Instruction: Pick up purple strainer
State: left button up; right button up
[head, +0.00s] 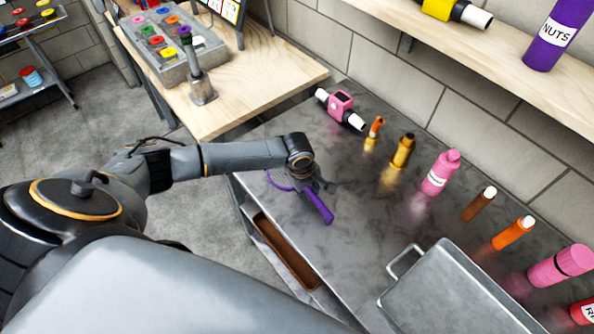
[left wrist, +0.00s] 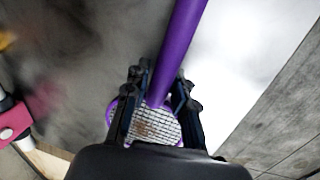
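The purple strainer (head: 319,206) is at the left edge of the grey metal counter, its handle pointing toward the front right and its round rim partly behind my arm. My left gripper (head: 311,187) is low over it, where handle and rim meet. In the left wrist view, the fingers of my left gripper (left wrist: 160,92) stand on both sides of the strainer's handle (left wrist: 178,45), close against it, with the mesh showing between them. The gripper looks shut on the handle. Whether the strainer touches the counter is hard to tell. My right gripper is not in view.
A pink device (head: 341,105), a gold bottle (head: 403,151), a pink bottle (head: 440,173) and several others line the counter's back. A metal tray (head: 455,290) stands at the front right. A wooden table (head: 262,82) adjoins at the back left. Bare counter lies between strainer and bottles.

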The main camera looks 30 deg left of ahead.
pick_arm(q)
jog(key=shift+c, duration=0.4)
grip_shut()
jog(key=shift+r, duration=0.15)
